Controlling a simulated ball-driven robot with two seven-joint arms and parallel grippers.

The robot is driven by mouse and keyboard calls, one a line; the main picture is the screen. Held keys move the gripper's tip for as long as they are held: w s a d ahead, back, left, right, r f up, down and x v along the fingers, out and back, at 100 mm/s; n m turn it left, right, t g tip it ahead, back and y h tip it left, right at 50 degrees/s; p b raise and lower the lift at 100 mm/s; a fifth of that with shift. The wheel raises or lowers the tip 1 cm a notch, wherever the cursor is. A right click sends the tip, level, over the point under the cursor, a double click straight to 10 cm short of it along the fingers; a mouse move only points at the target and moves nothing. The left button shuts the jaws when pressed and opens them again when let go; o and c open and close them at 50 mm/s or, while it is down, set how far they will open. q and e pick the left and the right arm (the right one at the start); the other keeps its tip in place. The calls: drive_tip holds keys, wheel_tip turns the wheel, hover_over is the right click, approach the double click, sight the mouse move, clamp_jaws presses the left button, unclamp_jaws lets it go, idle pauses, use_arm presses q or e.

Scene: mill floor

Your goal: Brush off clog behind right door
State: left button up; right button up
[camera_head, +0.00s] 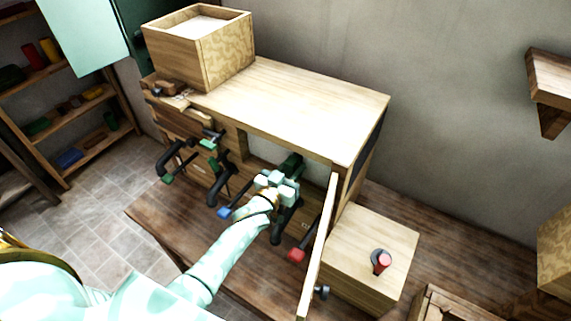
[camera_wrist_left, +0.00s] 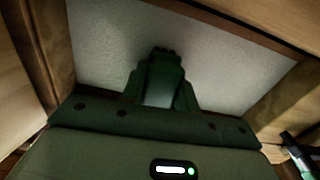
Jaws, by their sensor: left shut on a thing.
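My left gripper (camera_head: 288,168) reaches into the opening in the front of the wooden mill cabinet (camera_head: 310,105). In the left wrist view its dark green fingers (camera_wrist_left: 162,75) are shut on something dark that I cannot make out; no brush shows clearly. Ahead of them is a pale speckled surface (camera_wrist_left: 105,45) framed by wood. The right door (camera_head: 318,250) stands swung open, seen nearly edge-on, to the right of my forearm. I cannot make out a clog. My right gripper is not in view.
A wooden hopper box (camera_head: 228,50) stands on the cabinet's left. A wooden block (camera_head: 375,240) with a red-and-black object (camera_head: 381,262) is right of the door.

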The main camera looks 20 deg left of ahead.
sight(288, 154)
use_arm(q)
drive_tip(key=shift+s+d, duration=0.2)
drive_tip(key=shift+d, duration=1.55)
drive_tip(key=shift+s, duration=0.1)
drive_tip(key=shift+w+a+r+p, duration=0.1)
drive_tip(key=shift+w+a+p, duration=0.1)
drive_tip(key=shift+a, duration=1)
drive_tip(key=shift+w+a+f+p, duration=0.1)
drive_tip(key=shift+w+a+p, duration=0.1)
drive_tip(key=shift+a, duration=1.05)
drive_tip(key=shift+w+a+r+p, duration=0.1)
drive_tip(key=shift+w+a, duration=0.1)
drive_tip(key=shift+a, duration=1)
